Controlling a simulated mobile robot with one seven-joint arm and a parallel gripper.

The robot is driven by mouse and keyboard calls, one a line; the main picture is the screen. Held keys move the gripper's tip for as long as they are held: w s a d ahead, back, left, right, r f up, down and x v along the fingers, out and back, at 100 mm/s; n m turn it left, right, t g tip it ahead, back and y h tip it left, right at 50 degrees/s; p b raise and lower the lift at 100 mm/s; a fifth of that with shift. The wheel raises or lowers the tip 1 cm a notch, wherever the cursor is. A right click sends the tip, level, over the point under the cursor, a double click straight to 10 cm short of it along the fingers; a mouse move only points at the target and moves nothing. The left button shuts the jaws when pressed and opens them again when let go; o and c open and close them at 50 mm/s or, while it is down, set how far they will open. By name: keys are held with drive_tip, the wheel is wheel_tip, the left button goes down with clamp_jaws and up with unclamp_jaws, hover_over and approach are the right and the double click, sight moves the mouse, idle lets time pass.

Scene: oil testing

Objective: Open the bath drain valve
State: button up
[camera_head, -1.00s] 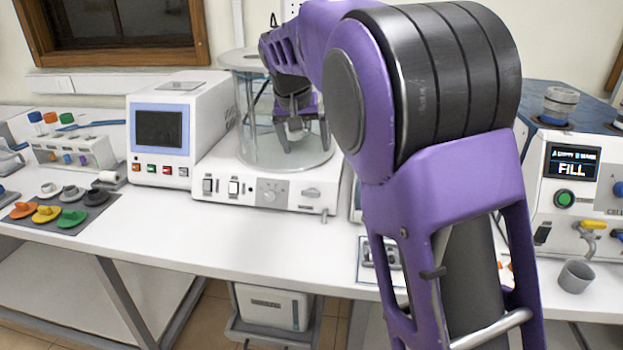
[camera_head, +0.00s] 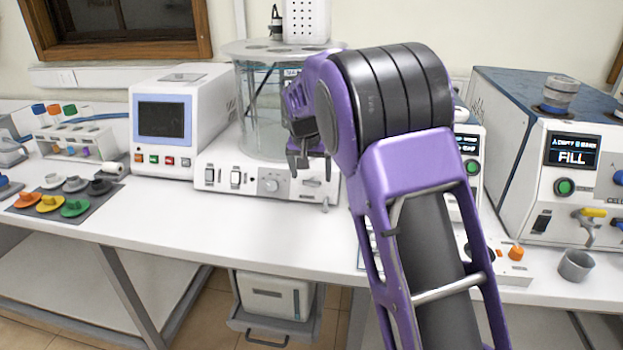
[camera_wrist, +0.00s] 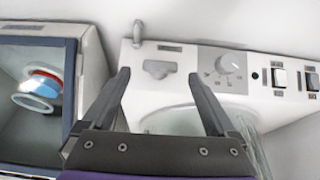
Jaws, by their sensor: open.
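The glass bath (camera_head: 262,115) stands on a white base (camera_head: 225,170) with switches and a dial. A small grey valve handle (camera_head: 313,183) is at the right end of the base's front panel, with a small spout (camera_head: 325,204) below it. My gripper (camera_head: 305,165) is open and empty, just above the handle in the head view. In the wrist view, which shows the panel upside down, the handle (camera_wrist: 158,68) lies between the fingertips of my gripper (camera_wrist: 159,76). I cannot tell the remaining gap, and no contact shows.
The dial (camera_wrist: 231,65) and switches (camera_wrist: 280,77) sit beside the handle. A white screen unit (camera_head: 165,130) is to the bath's left. A unit reading FILL (camera_head: 573,158) and a grey cup (camera_head: 575,264) are at the right. The table's front is largely clear.

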sight(312, 183)
drive_tip(key=shift+x, duration=1.15)
drive_tip(key=c, duration=1.4)
